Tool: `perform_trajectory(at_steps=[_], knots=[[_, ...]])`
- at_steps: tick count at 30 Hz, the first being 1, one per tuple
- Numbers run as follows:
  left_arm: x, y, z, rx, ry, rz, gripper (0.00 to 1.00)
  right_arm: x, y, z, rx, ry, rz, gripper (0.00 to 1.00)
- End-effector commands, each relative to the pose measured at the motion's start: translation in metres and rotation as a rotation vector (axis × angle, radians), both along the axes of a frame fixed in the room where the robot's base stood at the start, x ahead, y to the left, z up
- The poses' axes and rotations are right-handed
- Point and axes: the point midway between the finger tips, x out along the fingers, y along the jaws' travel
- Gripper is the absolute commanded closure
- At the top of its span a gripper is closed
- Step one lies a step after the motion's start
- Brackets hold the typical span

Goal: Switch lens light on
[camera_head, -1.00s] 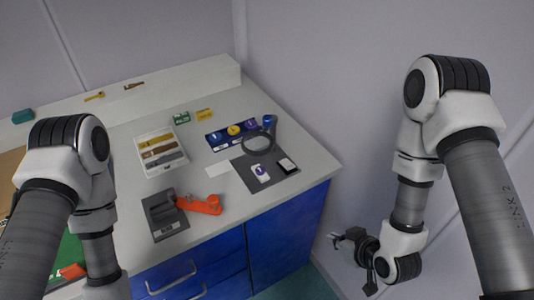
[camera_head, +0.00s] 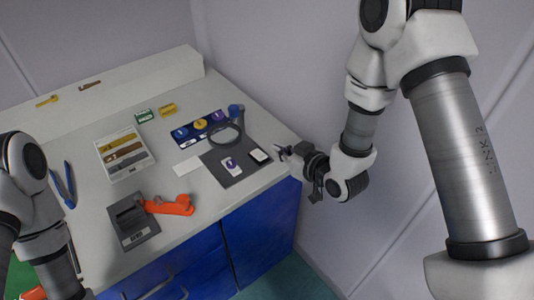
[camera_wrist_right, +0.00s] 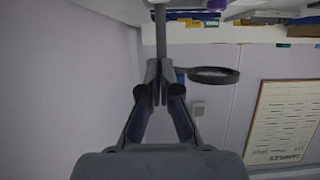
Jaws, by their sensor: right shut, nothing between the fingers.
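The magnifier lens (camera_head: 227,134) is a dark ring around a clear disc, beside a blue upright part (camera_head: 236,111), over a grey mat (camera_head: 222,170) on the bench. It also shows as a dark ring in the right wrist view (camera_wrist_right: 214,75). My right gripper (camera_head: 281,151) is shut and empty, just off the right edge of the bench, apart from the lens. In the wrist view its fingertips (camera_wrist_right: 160,66) meet, left of the ring. I cannot make out a light switch on the lens. My left gripper is out of view.
A small white and dark block (camera_head: 260,156) and a white and purple item (camera_head: 230,164) lie on the mat. An orange-handled device (camera_head: 170,206), a sample tray (camera_head: 125,153) and blue pliers (camera_head: 66,186) are further left. The wall is close on the right.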

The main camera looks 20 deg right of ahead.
Motion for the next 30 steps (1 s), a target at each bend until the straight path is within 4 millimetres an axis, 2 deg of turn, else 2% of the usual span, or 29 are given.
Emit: perform_trajectory(at_steps=[3, 9, 12, 16, 27, 30], knots=[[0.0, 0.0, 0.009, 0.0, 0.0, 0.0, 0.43, 0.023, 0.009, -0.007, -0.002, -0.002, 0.003, 1.0], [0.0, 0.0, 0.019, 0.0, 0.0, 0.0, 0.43, 0.057, 0.022, -0.027, 0.001, 0.002, 0.001, 1.0], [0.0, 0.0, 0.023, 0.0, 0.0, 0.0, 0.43, 0.052, 0.019, -0.046, 0.0, 0.005, -0.001, 1.0], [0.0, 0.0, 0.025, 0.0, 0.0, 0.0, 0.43, 0.051, 0.018, -0.059, 0.0, 0.002, -0.001, 1.0], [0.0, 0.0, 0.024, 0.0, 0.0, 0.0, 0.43, 0.05, 0.018, -0.064, -0.001, 0.0, -0.001, 1.0], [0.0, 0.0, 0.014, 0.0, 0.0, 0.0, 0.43, 0.048, 0.018, -0.074, 0.0, 0.001, 0.0, 1.0]])
